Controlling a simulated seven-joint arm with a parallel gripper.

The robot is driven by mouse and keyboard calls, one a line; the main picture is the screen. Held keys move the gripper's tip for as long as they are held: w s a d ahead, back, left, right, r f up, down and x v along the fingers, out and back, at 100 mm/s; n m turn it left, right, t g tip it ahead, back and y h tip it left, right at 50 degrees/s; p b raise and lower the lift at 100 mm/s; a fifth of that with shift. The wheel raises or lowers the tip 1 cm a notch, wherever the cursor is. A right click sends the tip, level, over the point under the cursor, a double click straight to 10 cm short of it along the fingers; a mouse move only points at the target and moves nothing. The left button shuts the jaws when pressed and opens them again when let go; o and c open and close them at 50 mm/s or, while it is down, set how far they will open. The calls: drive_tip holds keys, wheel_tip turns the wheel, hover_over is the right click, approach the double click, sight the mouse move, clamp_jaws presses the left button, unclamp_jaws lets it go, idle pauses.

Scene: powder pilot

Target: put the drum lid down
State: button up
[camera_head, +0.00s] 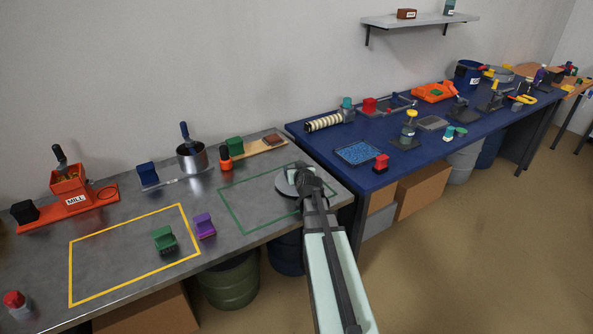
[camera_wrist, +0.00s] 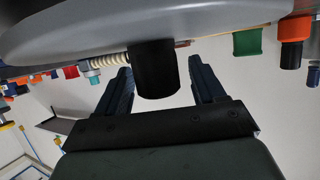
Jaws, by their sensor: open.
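The drum lid is a light grey disc (camera_head: 285,187) at the right end of the grey bench, over the right part of the green outline (camera_head: 232,212). It appears to lie flat on the bench, though its underside is hidden. My gripper (camera_head: 303,178) is at the lid and covers part of it in the head view. In the wrist view the lid (camera_wrist: 60,35) fills the top, and its black knob (camera_wrist: 156,72) sits between the two fingers of my gripper (camera_wrist: 163,78). The fingers are open, with a narrow gap on each side of the knob.
A yellow outline (camera_head: 127,289) lies to the left, with a green block (camera_head: 164,239) and a purple block (camera_head: 204,226) at its right side. A steel pot (camera_head: 192,158) and orange bottle (camera_head: 225,160) stand behind. A crowded blue bench (camera_head: 440,150) is to the right.

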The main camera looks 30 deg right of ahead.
drive_tip(key=shift+f, duration=0.25)
drive_tip(key=shift+r, duration=0.3)
drive_tip(key=v, duration=0.7)
drive_tip(key=shift+s+a+r, duration=0.1)
drive_tip(key=shift+s+r, duration=0.15)
drive_tip(key=shift+r, duration=0.2)
